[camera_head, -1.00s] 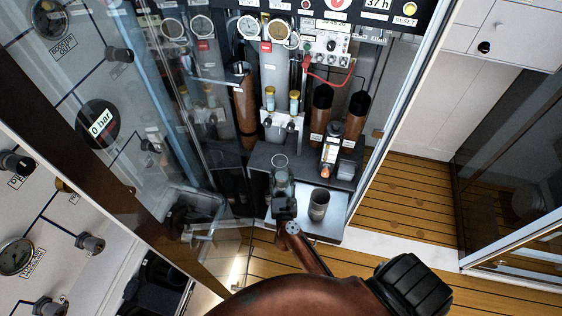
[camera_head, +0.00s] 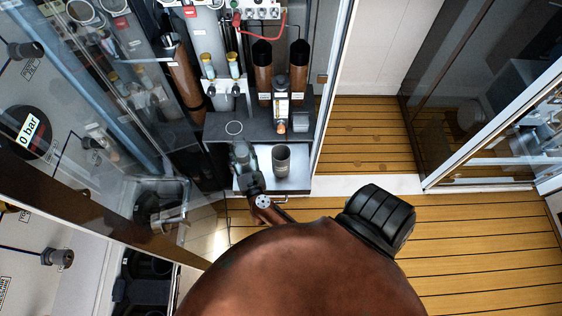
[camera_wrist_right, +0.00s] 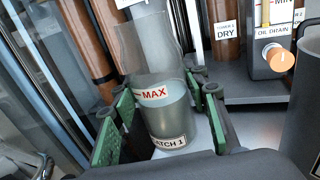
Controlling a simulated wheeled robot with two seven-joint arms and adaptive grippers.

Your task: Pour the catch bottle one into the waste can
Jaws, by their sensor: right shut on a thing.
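The catch bottle one (camera_head: 242,158) is a clear bottle. In the right wrist view the bottle (camera_wrist_right: 158,100) carries a "CATCH 1" label and a red MAX mark, with grey liquid up to about that mark. My right gripper (camera_head: 249,176) is shut around it; its green pads (camera_wrist_right: 165,108) sit on both sides. The bottle looks roughly upright. The waste can (camera_head: 282,163) is a grey open cylinder on the light tray, just right of the bottle. Part of a grey can (camera_wrist_right: 303,115) shows at the wrist view's right edge. My left gripper is out of view.
Brown cylinders (camera_head: 262,70) and an oil drain unit (camera_head: 281,103) stand behind the can. Glass panels flank the left; wooden floor is open at right.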

